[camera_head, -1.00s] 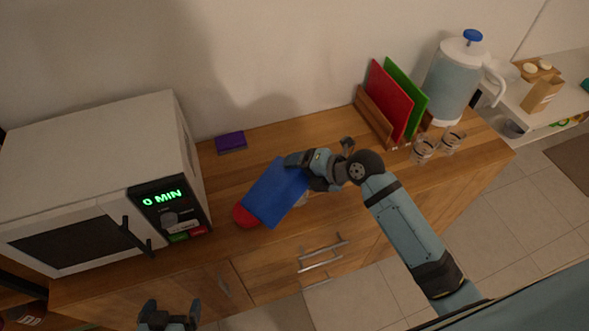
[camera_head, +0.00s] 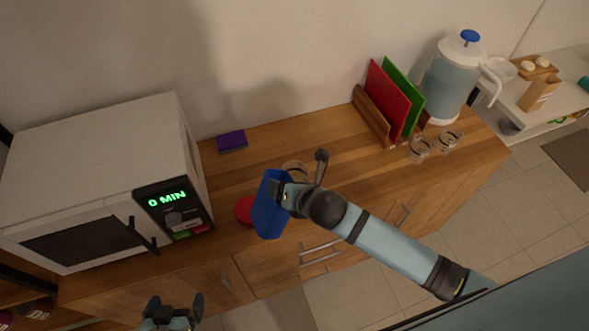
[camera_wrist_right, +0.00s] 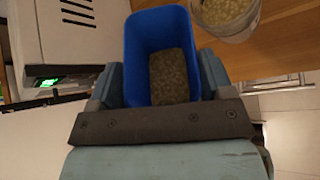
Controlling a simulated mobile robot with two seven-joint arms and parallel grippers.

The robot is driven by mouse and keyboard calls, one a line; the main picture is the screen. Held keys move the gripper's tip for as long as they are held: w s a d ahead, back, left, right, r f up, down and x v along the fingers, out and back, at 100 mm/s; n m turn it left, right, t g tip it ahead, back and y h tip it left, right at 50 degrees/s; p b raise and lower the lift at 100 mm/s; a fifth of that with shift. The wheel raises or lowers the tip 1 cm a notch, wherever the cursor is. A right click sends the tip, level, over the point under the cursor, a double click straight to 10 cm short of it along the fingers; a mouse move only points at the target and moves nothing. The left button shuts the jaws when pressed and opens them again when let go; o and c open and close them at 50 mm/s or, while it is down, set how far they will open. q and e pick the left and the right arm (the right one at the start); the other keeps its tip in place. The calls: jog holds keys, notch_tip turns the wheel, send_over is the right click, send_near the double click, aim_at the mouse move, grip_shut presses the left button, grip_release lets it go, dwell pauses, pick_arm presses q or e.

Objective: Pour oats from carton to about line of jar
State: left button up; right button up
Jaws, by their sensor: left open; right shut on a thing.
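A blue carton (camera_head: 268,207) is held by my right gripper (camera_head: 283,197) above the counter. In the right wrist view the carton (camera_wrist_right: 158,29) is open-topped, with oats (camera_wrist_right: 170,77) inside. A clear glass jar (camera_head: 294,168) stands on the counter just behind the right gripper, mostly hidden by it. In the right wrist view the jar (camera_wrist_right: 228,34) has oats in it and is cut off by the top edge; I cannot make out a line on it. My left gripper (camera_head: 171,303) is open and empty at the bottom, in front of the counter.
A red round object (camera_head: 243,209) lies beside the carton, partly hidden. A white microwave (camera_head: 90,180) stands at left. A purple sponge (camera_head: 231,141), cutting boards (camera_head: 390,100), small glasses (camera_head: 420,150) and a pitcher (camera_head: 452,80) are on the wooden counter (camera_head: 335,130).

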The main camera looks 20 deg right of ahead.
aim_at(268, 216)
jog(key=shift+s+a+f+h, duration=0.25)
jog(key=shift+a+h, duration=0.05)
jog(key=shift+a, duration=0.15)
jog(key=s+a+n+t+h, duration=0.1)
jog(key=a, duration=0.1)
jog(key=s+a+n+t+h, duration=0.1)
jog(key=a, duration=0.1)
jog(key=shift+s+n, duration=0.2)
jog(key=shift+n, duration=0.1)
jog(key=shift+s+a+r+n+t+h, duration=0.15)
jog(key=shift+s+a+n+t+h, duration=0.2)
jog(key=shift+a+n+t, duration=0.2)
jog(key=shift+a+r, duration=0.1)
jog(key=shift+r, duration=0.3)
notch_tip(268, 216, up, 3)
jog(key=shift+s+r, duration=0.1)
jog(key=shift+r, duration=0.6)
pick_arm(q)
jog(key=shift+w+a, duration=0.1)
jog(key=shift+a, duration=0.05)
jog(key=shift+r, duration=0.15)
